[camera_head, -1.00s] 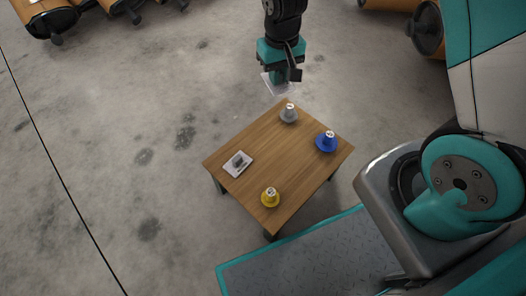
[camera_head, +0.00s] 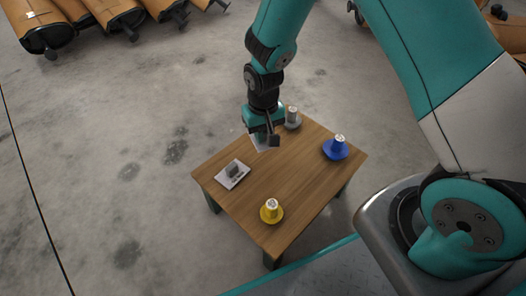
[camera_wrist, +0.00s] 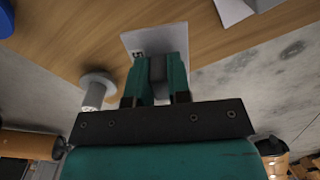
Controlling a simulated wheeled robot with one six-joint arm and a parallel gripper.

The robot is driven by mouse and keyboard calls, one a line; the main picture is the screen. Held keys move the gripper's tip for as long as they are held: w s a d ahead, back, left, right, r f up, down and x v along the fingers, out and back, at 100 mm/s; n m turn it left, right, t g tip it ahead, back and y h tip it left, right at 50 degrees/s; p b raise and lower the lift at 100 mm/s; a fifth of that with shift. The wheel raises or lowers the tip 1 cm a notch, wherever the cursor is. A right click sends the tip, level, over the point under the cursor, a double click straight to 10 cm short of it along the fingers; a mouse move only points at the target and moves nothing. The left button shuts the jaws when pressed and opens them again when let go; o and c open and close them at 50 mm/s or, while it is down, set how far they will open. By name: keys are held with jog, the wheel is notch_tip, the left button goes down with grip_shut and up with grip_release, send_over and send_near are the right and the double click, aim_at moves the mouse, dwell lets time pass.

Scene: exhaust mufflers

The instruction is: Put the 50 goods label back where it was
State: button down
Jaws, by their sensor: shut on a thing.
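My gripper (camera_head: 266,138) is shut on a white label (camera_head: 257,144) above the far-left side of the small wooden table. In the wrist view, my gripper's fingers (camera_wrist: 157,78) pinch a grey block on the white label (camera_wrist: 133,39); a small dark number shows, partly hidden and too small to read surely. Another white label (camera_head: 239,182) with a grey block lies on the table's left side; part of it also shows at the top of the wrist view (camera_wrist: 232,10).
On the wooden table (camera_head: 290,180) stand a grey cone-like piece (camera_head: 292,120) beside my gripper, a blue one (camera_head: 335,152) at right and a yellow one (camera_head: 271,214) in front. The table's middle is clear. Orange mufflers (camera_head: 115,12) lie on the floor behind.

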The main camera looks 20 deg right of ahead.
notch_tip(320, 180, down, 5)
jog(key=b, duration=0.2)
jog(key=shift+b, duration=0.4)
jog(key=shift+r, duration=0.1)
jog(key=c, duration=1.1)
grip_release()
